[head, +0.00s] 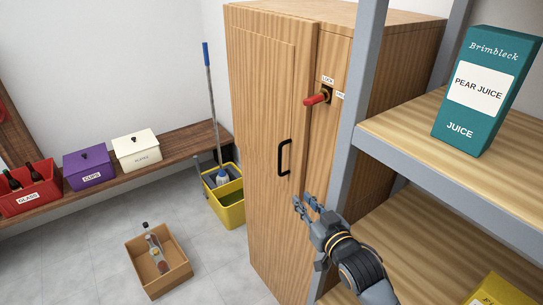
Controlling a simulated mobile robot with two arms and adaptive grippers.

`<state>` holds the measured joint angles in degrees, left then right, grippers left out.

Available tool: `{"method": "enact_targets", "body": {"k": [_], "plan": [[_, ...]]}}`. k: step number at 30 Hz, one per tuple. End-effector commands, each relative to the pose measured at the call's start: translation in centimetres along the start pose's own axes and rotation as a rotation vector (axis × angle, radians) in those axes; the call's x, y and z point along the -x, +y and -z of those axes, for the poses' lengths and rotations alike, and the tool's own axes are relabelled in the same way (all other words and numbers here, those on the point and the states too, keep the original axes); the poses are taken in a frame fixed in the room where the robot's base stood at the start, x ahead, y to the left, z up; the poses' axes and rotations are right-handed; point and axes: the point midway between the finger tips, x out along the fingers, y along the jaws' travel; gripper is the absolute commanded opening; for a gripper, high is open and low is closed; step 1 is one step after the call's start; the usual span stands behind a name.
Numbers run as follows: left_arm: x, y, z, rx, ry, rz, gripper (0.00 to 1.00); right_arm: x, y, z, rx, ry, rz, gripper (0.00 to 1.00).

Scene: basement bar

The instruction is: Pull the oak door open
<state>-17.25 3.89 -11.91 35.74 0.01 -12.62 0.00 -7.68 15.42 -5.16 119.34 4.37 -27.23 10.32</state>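The oak door (262,200) is the front of a tall oak cabinet in the middle of the head view. It looks shut, flush with the cabinet front. A black bar handle (284,157) stands near its right edge. On the strip right of the door is a red-gripped lever (316,99), pointing left, beside a "LOCK" label (327,79) and a second, hard-to-read label. My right gripper (303,199) is below and slightly right of the handle, apart from it. Its fingers are spread with nothing between them. My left gripper is not in view.
A grey-framed shelf with a teal pear juice carton (477,90) stands close on the right. A yellow bucket (228,203) and an open cardboard box with bottles (177,274) are on the floor left of the cabinet. A wooden bench (188,139) runs along the wall.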

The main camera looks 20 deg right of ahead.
Motion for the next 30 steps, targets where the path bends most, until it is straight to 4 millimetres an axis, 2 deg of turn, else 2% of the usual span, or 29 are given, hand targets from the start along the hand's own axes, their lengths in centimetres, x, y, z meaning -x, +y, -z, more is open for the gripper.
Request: {"method": "enact_targets", "body": {"k": [1, 3, 6, 11, 24, 30], "plan": [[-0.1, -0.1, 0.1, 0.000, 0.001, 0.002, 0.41, 0.1, -0.1, 2.2, 0.001, 0.053, 0.008, 0.19], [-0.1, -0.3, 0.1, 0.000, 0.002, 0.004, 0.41, 0.3, -0.2, 4.1, -0.001, 0.100, 0.016, 0.19], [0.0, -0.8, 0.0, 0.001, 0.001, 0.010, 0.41, 0.2, -0.2, 5.4, -0.002, 0.130, 0.021, 0.19], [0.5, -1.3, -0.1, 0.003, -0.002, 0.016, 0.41, -1.4, -0.2, 6.0, -0.003, 0.134, 0.020, 0.19], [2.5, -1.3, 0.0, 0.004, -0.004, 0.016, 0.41, -10.4, -0.5, 7.1, -0.001, 0.131, 0.020, 0.19], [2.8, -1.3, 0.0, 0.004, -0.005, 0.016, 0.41, -12.6, -0.5, 7.2, -0.001, 0.131, 0.020, 0.19]]}}
